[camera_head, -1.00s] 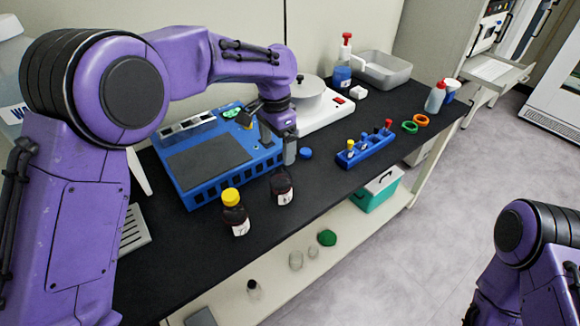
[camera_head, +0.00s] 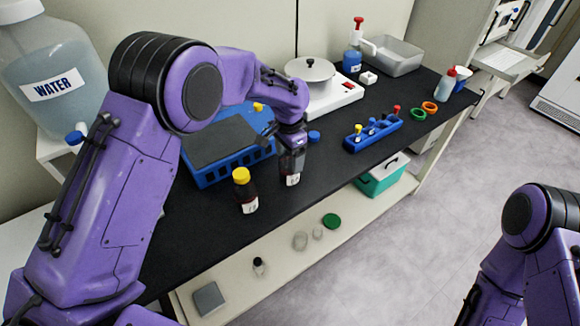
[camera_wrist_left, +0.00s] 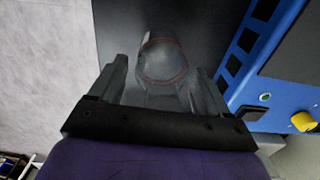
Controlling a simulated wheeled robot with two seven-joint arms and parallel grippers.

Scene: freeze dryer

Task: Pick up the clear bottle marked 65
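A bottle with dark contents and a white label (camera_head: 292,180) stands uncapped on the black bench top; its marking is too small to read. My left gripper (camera_head: 291,158) is over it, pointing down. In the left wrist view its round, clear top (camera_wrist_left: 163,62) lies between my two fingers, with a gap visible on each side, so the gripper (camera_wrist_left: 158,88) is open. A similar dark bottle with a yellow cap (camera_head: 244,190) stands to the left. My right arm shows at the lower right, but its gripper is out of frame.
A blue device (camera_head: 225,165) stands behind the bottles. A blue cap (camera_head: 314,137) lies right of the gripper. The bench front edge is near. Small items sit on the lower shelf.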

